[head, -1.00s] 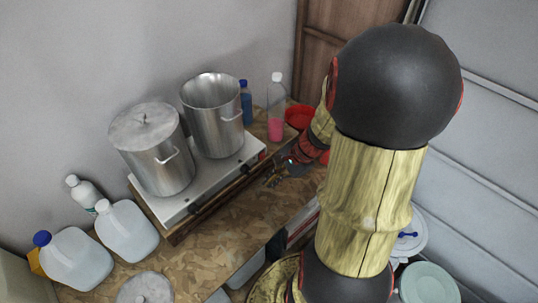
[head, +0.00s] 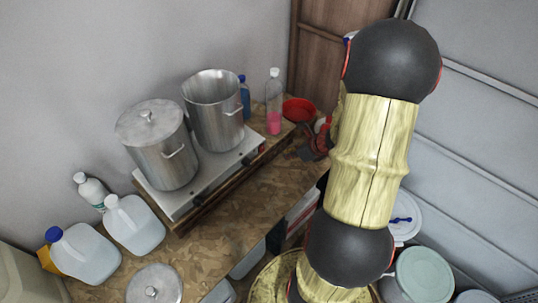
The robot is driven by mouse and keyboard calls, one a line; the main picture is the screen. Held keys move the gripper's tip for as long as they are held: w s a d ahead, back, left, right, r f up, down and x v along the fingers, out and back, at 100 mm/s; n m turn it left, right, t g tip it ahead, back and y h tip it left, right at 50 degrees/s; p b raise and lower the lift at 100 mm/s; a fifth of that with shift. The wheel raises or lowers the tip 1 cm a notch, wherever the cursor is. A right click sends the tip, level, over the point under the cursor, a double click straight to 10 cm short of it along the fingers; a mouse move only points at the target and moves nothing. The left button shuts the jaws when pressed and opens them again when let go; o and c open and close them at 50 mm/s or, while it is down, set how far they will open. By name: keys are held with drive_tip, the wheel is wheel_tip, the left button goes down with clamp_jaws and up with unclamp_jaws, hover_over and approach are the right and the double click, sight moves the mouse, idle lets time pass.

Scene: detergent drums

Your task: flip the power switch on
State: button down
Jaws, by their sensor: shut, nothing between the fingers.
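The silver hot plate (head: 187,207) stands on a wooden board on the table and carries two steel pots. Small dark controls (head: 251,160) show on its front edge near the right end. They are too small to tell which is the power switch or how it is set. My gripper (head: 309,154) is to the right of the hot plate's right end, apart from it, near the red bowl. It is partly hidden by my arm, and its fingers look dark, closed and empty.
A lidded pot (head: 158,150) and an open pot (head: 214,112) stand on the hot plate. A bottle with pink liquid (head: 274,105), a blue bottle (head: 245,98) and a red bowl (head: 299,109) are at its far right. White jugs (head: 134,224) stand at left. The front tabletop (head: 215,232) is partly clear.

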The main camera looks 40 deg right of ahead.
sight(262, 148)
drive_tip(key=w+r+x, duration=0.1)
drive_tip(key=w+x, duration=0.1)
drive_tip(key=x, duration=1)
drive_tip(key=shift+w, duration=0.35)
drive_tip(key=shift+f, duration=0.1)
drive_tip(key=shift+w+a+r+t+b, duration=0.1)
drive_tip(key=shift+w+r+t+b, duration=0.1)
drive_tip(key=shift+r+b, duration=0.3)
drive_tip(key=shift+w+r+t+b, duration=0.2)
drive_tip(key=shift+r+b, duration=0.1)
drive_tip(key=shift+b, duration=0.4)
drive_tip(key=shift+s, duration=0.15)
